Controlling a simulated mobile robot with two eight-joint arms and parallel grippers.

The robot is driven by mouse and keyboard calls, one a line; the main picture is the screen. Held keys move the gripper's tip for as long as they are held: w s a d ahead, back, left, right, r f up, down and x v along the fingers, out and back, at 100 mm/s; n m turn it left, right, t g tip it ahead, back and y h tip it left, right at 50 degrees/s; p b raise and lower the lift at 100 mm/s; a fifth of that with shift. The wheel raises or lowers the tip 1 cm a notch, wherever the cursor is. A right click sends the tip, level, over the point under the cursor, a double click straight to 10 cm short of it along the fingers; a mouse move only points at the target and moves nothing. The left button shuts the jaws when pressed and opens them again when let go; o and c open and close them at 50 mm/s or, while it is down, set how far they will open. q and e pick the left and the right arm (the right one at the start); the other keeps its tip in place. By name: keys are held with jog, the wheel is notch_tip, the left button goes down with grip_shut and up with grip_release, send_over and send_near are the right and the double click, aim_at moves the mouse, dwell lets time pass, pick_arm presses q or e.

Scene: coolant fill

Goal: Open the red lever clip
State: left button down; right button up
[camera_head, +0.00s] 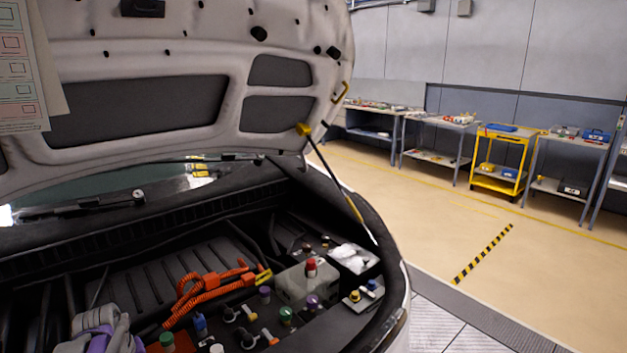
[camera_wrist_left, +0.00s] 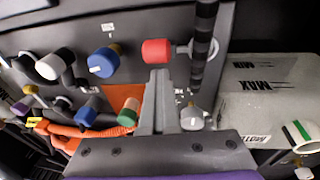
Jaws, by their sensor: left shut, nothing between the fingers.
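In the left wrist view a red cylindrical handle (camera_wrist_left: 157,52), which looks like the red lever clip, sticks out to the left from a grey metal fitting (camera_wrist_left: 184,49) beside a black ribbed hose (camera_wrist_left: 203,45). My left gripper (camera_wrist_left: 158,76) is shut and empty, its fingertips just below the red handle in the picture. I cannot tell whether they touch it. In the head view part of my grey and purple left arm (camera_head: 97,330) shows at the lower left; its fingertips and this red handle cannot be made out there. My right gripper is not in view.
Blue (camera_wrist_left: 103,62), green (camera_wrist_left: 128,112) and grey (camera_wrist_left: 193,118) knobs crowd around the fingers. A translucent tank (camera_wrist_left: 255,90) marked MAX stands to the right. Orange cables (camera_head: 205,288) cross the engine bay, under the raised hood (camera_head: 190,60). Workbenches line the far wall.

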pick_arm(q)
jog(key=shift+w+a+r, duration=0.15)
jog(key=shift+w+a, duration=0.15)
jog(key=shift+w+a+r+p, duration=0.2)
jog(key=shift+w+a+p, duration=0.1)
jog(key=shift+w+a, duration=0.25)
jog(key=shift+w, duration=0.1)
dwell(0.4)
jog(key=shift+w+a+r, duration=0.2)
jog(key=shift+w+a, duration=0.2)
jog(key=shift+w, duration=0.1)
jog(key=c, duration=1.1)
grip_release()
